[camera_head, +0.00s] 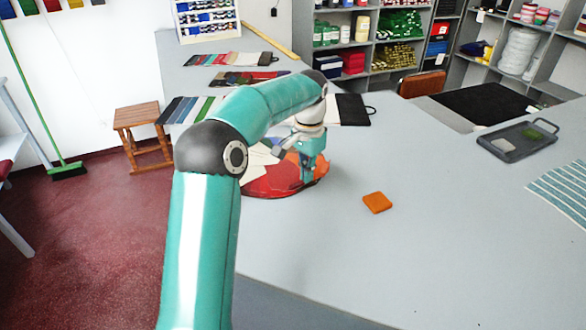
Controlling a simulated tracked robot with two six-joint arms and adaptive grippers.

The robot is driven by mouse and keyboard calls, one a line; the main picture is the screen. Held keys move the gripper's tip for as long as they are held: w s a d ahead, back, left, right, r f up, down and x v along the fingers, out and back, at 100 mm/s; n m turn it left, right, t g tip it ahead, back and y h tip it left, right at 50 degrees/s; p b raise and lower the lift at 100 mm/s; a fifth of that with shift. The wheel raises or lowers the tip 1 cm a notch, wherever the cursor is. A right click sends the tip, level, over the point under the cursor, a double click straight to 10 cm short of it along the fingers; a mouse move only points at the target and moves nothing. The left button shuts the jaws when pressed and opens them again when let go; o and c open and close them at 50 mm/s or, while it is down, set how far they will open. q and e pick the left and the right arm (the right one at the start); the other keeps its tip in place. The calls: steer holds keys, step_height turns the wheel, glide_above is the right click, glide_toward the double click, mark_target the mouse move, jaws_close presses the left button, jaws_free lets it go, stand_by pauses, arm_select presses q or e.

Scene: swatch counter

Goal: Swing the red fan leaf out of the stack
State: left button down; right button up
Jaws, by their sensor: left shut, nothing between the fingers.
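The fan stack lies on the grey counter, left of centre in the head view. Its red leaf (268,183) is broad and shows at the front and left of the stack. Pale cream leaves (258,157) show behind it, and an orange patch (293,160) shows beside my gripper. My left gripper (308,179) points down over the right part of the stack, shut with nothing held. I cannot tell whether its tips touch a leaf. My left arm hides part of the fan's left and back. My right gripper is out of view.
An orange square (377,203) lies on the counter right of the fan. A dark tray (517,141) and a striped cloth (562,189) lie farther right. Swatch cards (235,78) lie behind. The counter in front of the fan is clear.

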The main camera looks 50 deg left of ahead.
arm_select(q)
steer(key=shift+s+m+b, duration=0.45)
steer(key=shift+s+m, duration=0.25)
steer(key=shift+s, duration=0.1)
steer(key=shift+s+m, duration=0.3)
steer(key=shift+s, duration=0.15)
steer(key=shift+s+a+m+b, duration=0.2)
steer(key=shift+s+m, duration=0.3)
steer(key=shift+s, duration=0.1)
steer(key=shift+s+a+m+b, duration=0.15)
steer(key=shift+s+m+b, duration=0.05)
steer(key=shift+s+m, duration=0.35)
steer(key=shift+s, duration=0.1)
steer(key=shift+s, duration=0.1)
steer(key=shift+s+a+m, duration=0.25)
steer(key=shift+s+m, duration=0.3)
steer(key=shift+m, duration=0.05)
steer(key=shift+s+a+m, duration=0.25)
steer(key=shift+s+m, duration=0.25)
steer(key=shift+m, duration=0.05)
